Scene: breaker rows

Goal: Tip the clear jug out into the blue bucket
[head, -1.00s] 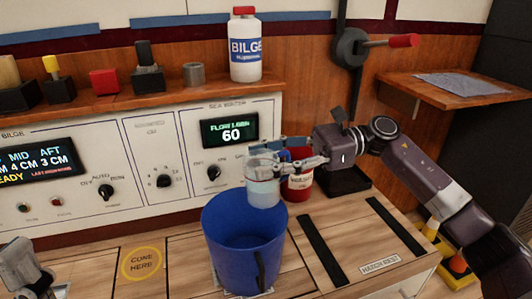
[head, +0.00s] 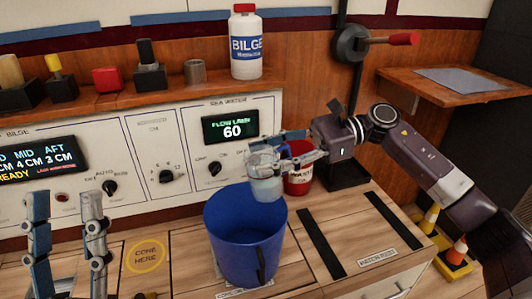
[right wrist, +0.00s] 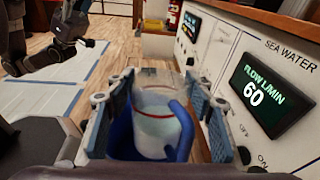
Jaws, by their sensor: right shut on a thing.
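The clear jug (head: 266,187) holds pale, cloudy contents and hangs above the back right rim of the blue bucket (head: 234,240). It tilts slightly. My right gripper (head: 268,150) is shut on the jug near its top. In the right wrist view the jug (right wrist: 157,118) stands between the two finger pads, with blue of the bucket (right wrist: 122,132) behind and below it. The bucket stands upright on the wooden counter, and its inner bottom is hidden. My left gripper (head: 65,205) is open and empty at the lower left, fingers pointing up.
A red container (head: 298,180) stands just behind the jug. The control panel (head: 140,145) with its knobs closes off the back. A white bilge bottle (head: 246,42) stands on the shelf above. The hatch top (head: 350,225) right of the bucket is clear.

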